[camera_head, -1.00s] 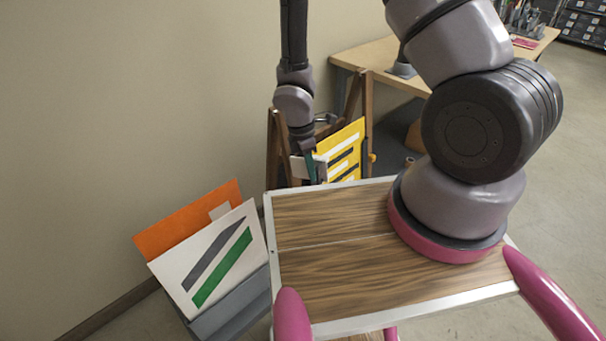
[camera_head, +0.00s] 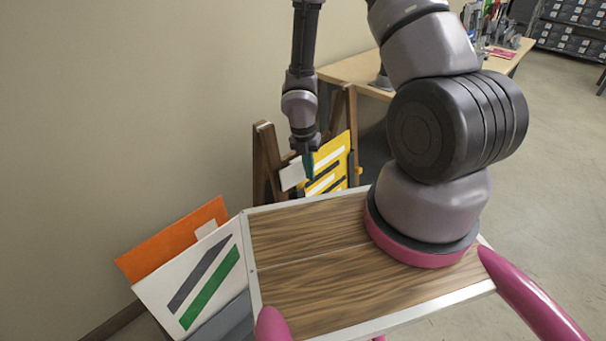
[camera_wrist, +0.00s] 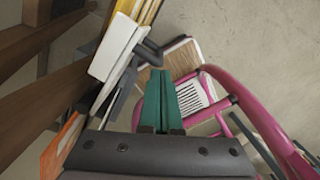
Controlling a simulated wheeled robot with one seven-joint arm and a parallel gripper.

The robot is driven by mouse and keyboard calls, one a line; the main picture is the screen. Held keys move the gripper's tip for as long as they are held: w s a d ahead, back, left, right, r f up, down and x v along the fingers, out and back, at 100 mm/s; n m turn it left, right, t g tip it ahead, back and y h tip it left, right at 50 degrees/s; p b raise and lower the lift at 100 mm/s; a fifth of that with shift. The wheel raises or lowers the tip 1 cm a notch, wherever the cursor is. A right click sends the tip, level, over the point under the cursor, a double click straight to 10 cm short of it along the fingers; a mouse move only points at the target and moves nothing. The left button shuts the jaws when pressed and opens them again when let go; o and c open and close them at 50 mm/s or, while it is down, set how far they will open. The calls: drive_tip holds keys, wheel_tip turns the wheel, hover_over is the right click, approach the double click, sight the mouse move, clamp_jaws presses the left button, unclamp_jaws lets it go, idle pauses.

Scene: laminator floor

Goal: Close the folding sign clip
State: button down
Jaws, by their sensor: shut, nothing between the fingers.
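A wooden folding frame (camera_head: 264,165) stands by the wall and holds a yellow sign with black and white stripes (camera_head: 345,146). A white block (camera_head: 292,175), apparently part of the clip, sits at the sign's left; the wrist view shows it too (camera_wrist: 113,48), with a dark grey lever-like piece (camera_wrist: 150,50) beside it. I cannot tell whether the clip is open. My gripper (camera_head: 309,172) points down in front of the sign, just right of the white block. Its teal fingers (camera_wrist: 162,84) are together and empty, just below the dark piece in the wrist view.
My wood-topped base is close in front of the frame. A grey bin (camera_head: 228,322) with a white sign (camera_head: 195,285) and an orange sign (camera_head: 170,243) stands at the left. A workbench (camera_head: 352,68) is behind the frame. Open floor lies at the right.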

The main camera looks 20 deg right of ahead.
drive_tip(key=shift+w+d+f+n, duration=0.15)
drive_tip(key=shift+w+n, duration=0.25)
drive_tip(key=shift+w, duration=0.45)
drive_tip(key=shift+w, duration=0.1)
